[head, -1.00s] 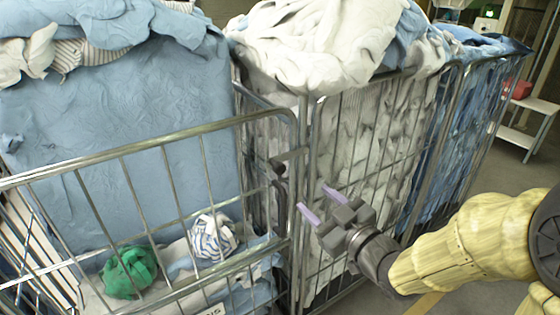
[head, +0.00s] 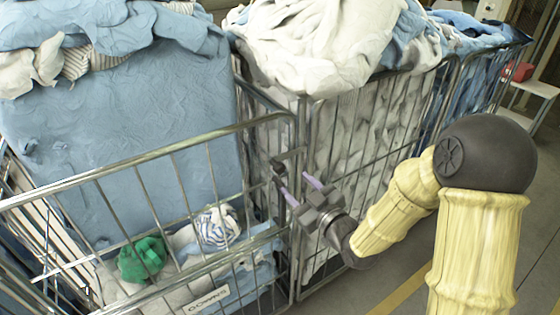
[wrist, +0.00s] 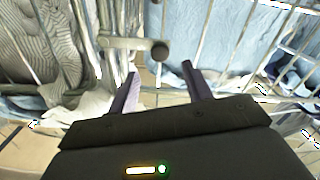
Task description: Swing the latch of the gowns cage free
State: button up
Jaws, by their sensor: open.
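The gowns cage (head: 150,148) is a metal wire cage with a lowered front, bearing a white "GOWNS" label (head: 208,300). Its latch (head: 278,166) is a small dark piece at the cage's right corner post. In the wrist view the latch (wrist: 160,50) shows as a short bar ending in a round dark knob. My gripper (head: 295,183) is open, its two purple fingers pointing at the latch from the right. In the wrist view my gripper (wrist: 160,70) has the knob just beyond and between its fingertips, with nothing held. Whether a finger touches the latch cannot be told.
Inside the gowns cage lie a green bundle (head: 143,259) and a striped bundle (head: 216,228). A second cage (head: 372,78) heaped with white linen stands close on the right, with another behind it. Open floor with a yellow line (head: 405,292) lies at lower right.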

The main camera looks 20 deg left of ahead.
aim_at(281, 170)
jog(key=p+x, duration=0.3)
jog(key=x, duration=0.6)
grip_shut()
